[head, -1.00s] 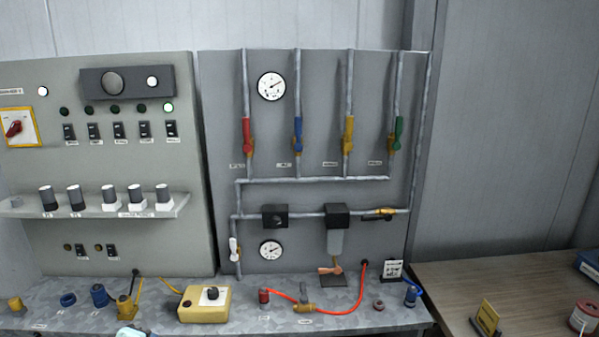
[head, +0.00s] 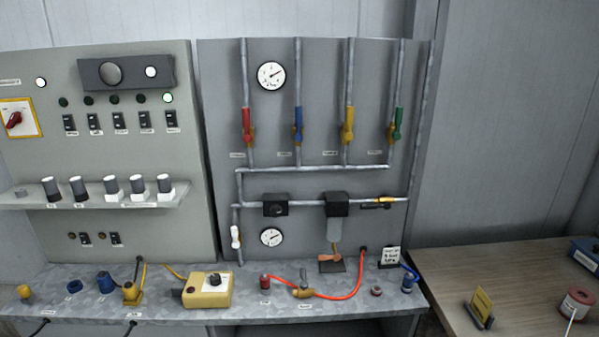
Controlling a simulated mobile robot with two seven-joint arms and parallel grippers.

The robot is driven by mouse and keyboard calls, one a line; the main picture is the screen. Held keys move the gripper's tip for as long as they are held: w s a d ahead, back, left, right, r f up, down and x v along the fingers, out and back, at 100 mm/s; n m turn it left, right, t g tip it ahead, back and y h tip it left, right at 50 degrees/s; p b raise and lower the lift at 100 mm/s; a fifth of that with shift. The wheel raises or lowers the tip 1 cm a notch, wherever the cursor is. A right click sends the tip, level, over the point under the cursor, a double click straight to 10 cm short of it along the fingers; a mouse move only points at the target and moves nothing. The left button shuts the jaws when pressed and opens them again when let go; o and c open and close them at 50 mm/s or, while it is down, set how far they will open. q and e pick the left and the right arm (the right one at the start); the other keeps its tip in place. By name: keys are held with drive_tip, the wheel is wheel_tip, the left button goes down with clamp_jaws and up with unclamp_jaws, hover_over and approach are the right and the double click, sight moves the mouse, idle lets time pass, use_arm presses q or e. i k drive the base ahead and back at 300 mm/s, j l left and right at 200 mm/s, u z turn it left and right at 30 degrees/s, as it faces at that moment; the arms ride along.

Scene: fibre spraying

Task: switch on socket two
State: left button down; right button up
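Two small dark switches sit low on the left grey panel, a left one (head: 86,239) and a right one (head: 115,239). I cannot tell from the labels which one is socket two, nor the switches' positions. Higher up is a row of several black switches (head: 119,121), with lamps above; the rightmost lamp (head: 168,98) is lit whitish green. Neither of my grippers is in view.
A shelf (head: 100,197) with several knob-like cylinders juts out above the two switches. The metal bench (head: 215,316) below carries a yellow box (head: 207,291), blue and yellow fittings and cables. A pipe panel with coloured valves is right; a wooden table (head: 450,270) stands farther right.

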sight(114, 237)
drive_tip(key=u, duration=1.4)
